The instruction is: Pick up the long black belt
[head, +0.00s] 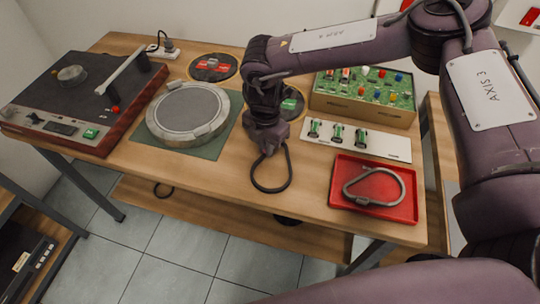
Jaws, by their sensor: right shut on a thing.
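My right gripper (268,146) points down over the front part of the wooden table. It is shut on the black belt (271,189), a thin dark loop. The loop hangs out below the fingers toward the table's front edge. The fingers hide the top of the loop, and I cannot tell whether its lower end touches the table. My left gripper is not in view.
A red tray (345,206) holding a grey loop (372,203) sits to the right. A record player (80,95) and a round platter (188,112) on a green mat are left. A green circuit board (365,92) and a white strip with green parts (385,146) lie behind right.

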